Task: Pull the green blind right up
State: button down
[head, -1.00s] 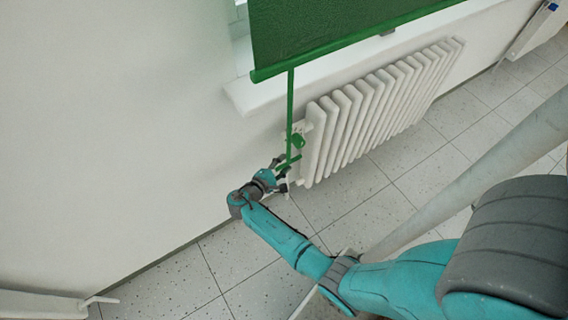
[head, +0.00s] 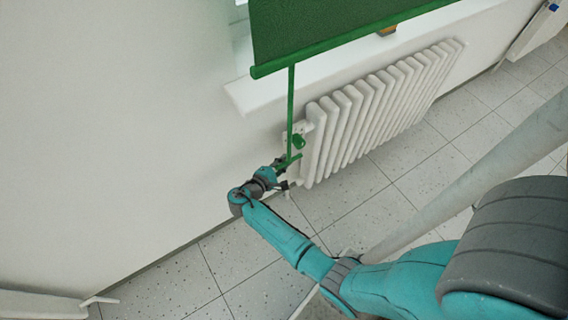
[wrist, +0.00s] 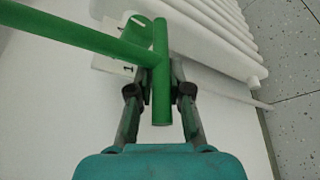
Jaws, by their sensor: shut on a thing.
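The green blind (head: 325,22) hangs at the top of the head view, its bottom bar a little above the white sill. A thin green pull (head: 291,98) runs down from the bar to a short green crosspiece (head: 289,161). In the wrist view the crosspiece (wrist: 161,45) stands between my fingers, with the green pull (wrist: 70,32) joining it from the left. My gripper (head: 281,168) is shut on the crosspiece, low beside the radiator's left end. The fingertips are partly hidden behind the crosspiece in the wrist view.
A white ribbed radiator (head: 375,105) stands just right of the pull, with a green valve knob (head: 298,141) close to my gripper. A small brown thing (head: 387,30) is on the white sill (head: 250,95). The tiled floor below is open.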

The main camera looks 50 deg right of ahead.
notch_tip(320, 180, up, 23)
jog(key=shift+s+r, duration=0.2)
jog(key=shift+s, duration=0.05)
jog(key=shift+d, duration=0.1)
jog(key=c, duration=1.1)
grip_release()
jog(key=shift+c, duration=0.2)
jog(key=v, duration=1.2)
